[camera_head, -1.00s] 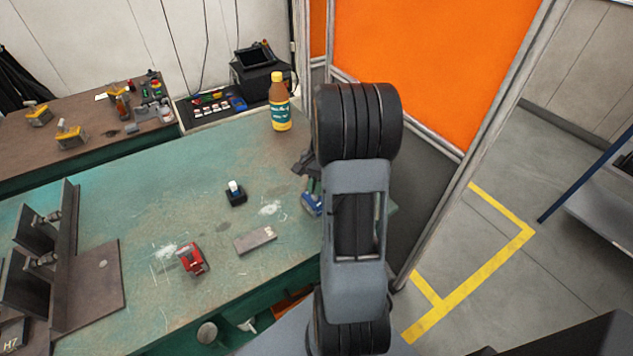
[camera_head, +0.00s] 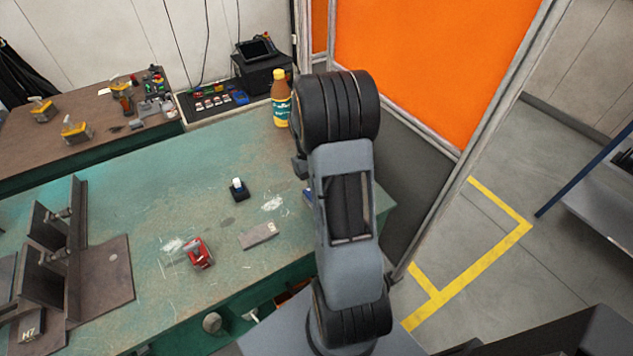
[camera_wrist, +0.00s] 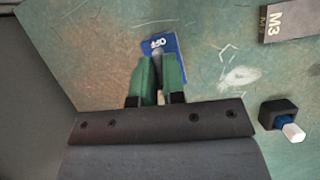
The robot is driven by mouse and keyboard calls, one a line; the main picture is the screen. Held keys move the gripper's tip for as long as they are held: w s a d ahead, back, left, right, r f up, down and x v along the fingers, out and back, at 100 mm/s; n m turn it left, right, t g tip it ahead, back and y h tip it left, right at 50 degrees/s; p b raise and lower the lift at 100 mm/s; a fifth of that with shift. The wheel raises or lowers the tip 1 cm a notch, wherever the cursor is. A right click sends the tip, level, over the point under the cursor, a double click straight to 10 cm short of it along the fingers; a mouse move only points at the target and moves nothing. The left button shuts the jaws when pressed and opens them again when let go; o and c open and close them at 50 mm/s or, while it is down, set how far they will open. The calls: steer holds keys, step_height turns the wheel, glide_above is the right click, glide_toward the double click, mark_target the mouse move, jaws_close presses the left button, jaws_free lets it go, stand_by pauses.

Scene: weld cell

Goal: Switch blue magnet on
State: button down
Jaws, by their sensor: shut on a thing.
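The blue magnet (camera_wrist: 174,46) lies on the green-topped table, with a white OFF label on its face in the wrist view. In the head view only a sliver of the blue magnet (camera_head: 307,196) shows; my arm hides the rest. My gripper (camera_wrist: 159,72) has green fingers closed around a small grey knob at the magnet's near edge. The fingers cover the knob's lower part and part of the magnet. In the head view my arm hides the fingertips.
A red magnet (camera_head: 199,254), a grey M3 block (camera_head: 259,235) and a black switch-like block (camera_head: 237,190) with a white top stand left of my arm. A bottle (camera_head: 281,102) is behind it. A steel fixture (camera_head: 105,275) stands at left. The middle table is mostly clear.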

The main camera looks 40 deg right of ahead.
steer(key=shift+n+h, duration=0.3)
steer(key=shift+n, duration=0.6)
steer(key=c, duration=1.2)
jaws_free()
steer(key=v, duration=1.3)
steer(key=shift+w+r, duration=0.15)
steer(key=shift+r, duration=0.25)
steer(key=shift+a, duration=0.1)
